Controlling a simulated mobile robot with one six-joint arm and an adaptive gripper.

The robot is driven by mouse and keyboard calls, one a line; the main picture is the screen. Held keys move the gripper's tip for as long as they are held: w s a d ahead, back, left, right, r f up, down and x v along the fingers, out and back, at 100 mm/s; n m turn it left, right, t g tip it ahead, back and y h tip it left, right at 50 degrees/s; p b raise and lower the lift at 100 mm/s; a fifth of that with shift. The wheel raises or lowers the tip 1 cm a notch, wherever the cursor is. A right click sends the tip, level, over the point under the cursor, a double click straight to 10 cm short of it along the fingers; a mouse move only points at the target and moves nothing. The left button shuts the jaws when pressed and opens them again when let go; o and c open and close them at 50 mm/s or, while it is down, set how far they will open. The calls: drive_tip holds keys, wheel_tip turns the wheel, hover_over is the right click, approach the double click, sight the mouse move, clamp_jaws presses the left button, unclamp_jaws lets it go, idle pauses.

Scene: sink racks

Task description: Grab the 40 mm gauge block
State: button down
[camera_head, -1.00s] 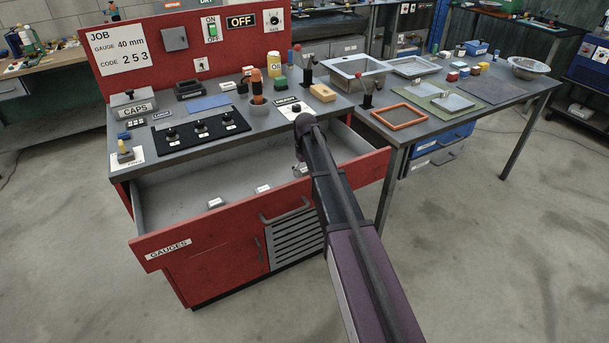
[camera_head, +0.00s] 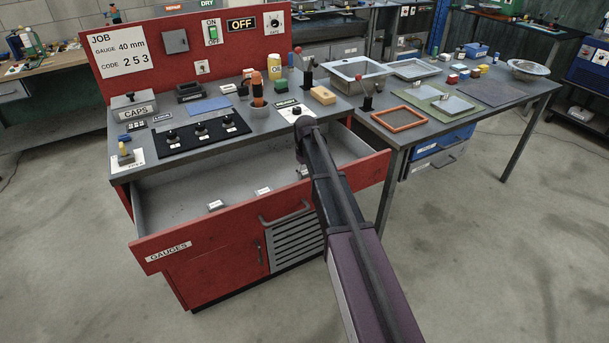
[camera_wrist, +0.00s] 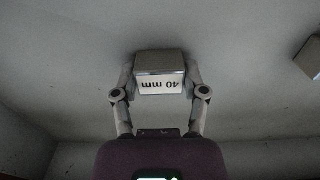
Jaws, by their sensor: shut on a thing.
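The 40 mm gauge block (camera_wrist: 160,66) is a small metal block with a white label reading "40 mm", upside down in the wrist view. My gripper (camera_wrist: 160,78) is shut on it, one finger on each side. Whether the block still touches the drawer floor I cannot tell. In the head view my arm hides most of the gripper; a small part of the gripper or block shows beside the arm, inside the open drawer marked GAUGES (camera_head: 212,252).
Two other labelled blocks (camera_head: 215,205) (camera_head: 263,191) lie on the drawer floor. One block (camera_wrist: 312,58) shows at the right of the wrist view. The drawer's red front and the bench top (camera_head: 190,150) border the space. A sign (camera_head: 120,48) reads "GAUGE 40 mm, CODE 253".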

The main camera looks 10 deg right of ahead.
sight(306, 172)
drive_tip(key=shift+r, duration=0.1)
wheel_tip(306, 172, up, 10)
drive_tip(key=p, duration=1)
idle(0.7)
